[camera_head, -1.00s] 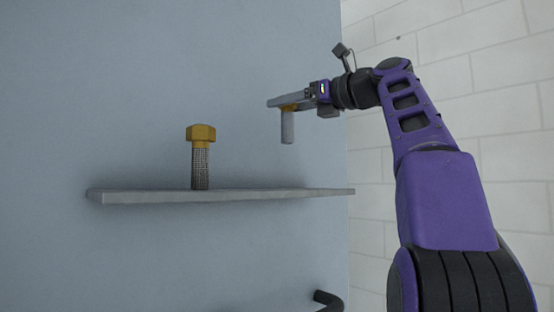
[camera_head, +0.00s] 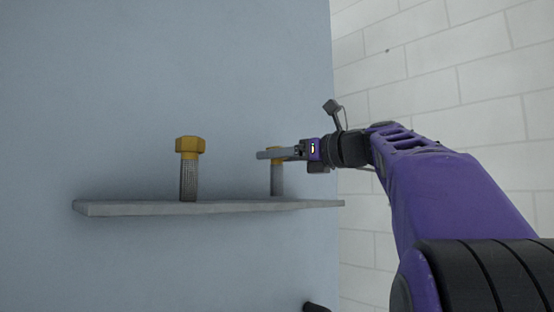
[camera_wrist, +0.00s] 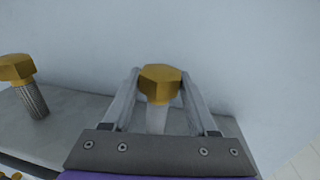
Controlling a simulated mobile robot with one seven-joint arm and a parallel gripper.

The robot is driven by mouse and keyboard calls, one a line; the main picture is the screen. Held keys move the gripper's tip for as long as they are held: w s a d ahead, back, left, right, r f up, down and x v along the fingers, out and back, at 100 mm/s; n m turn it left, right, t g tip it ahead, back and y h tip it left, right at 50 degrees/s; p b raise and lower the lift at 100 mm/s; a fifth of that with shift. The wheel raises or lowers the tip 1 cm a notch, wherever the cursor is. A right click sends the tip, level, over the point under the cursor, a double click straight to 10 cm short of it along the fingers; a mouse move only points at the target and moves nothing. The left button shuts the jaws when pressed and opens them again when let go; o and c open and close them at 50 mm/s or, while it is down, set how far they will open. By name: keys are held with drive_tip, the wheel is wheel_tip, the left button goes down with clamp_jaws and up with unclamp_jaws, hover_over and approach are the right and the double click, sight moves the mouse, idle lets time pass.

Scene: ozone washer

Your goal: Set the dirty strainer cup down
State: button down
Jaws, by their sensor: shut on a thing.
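The strainer cup in my grip has a yellow hexagonal cap and a grey cylinder (camera_head: 277,181) below it. The cup hangs upright over the right part of the grey shelf (camera_head: 130,209). Its lower end is at or very near the shelf top; I cannot tell whether it touches. In the wrist view its yellow cap (camera_wrist: 160,83) sits between the two fingers, and its lower body is mostly hidden.
A second strainer cup (camera_head: 189,170) with a yellow cap and mesh body stands upright on the shelf to the left. It also shows in the wrist view (camera_wrist: 20,75). Bare shelf lies between the cups. A blue-grey wall (camera_head: 120,80) is behind. A dark pipe end (camera_head: 315,307) is below.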

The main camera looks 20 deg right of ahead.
drive_tip(key=shift+f, duration=0.2)
drive_tip(key=shift+f, duration=0.15)
drive_tip(key=shift+c, duration=0.9)
unclamp_jaws()
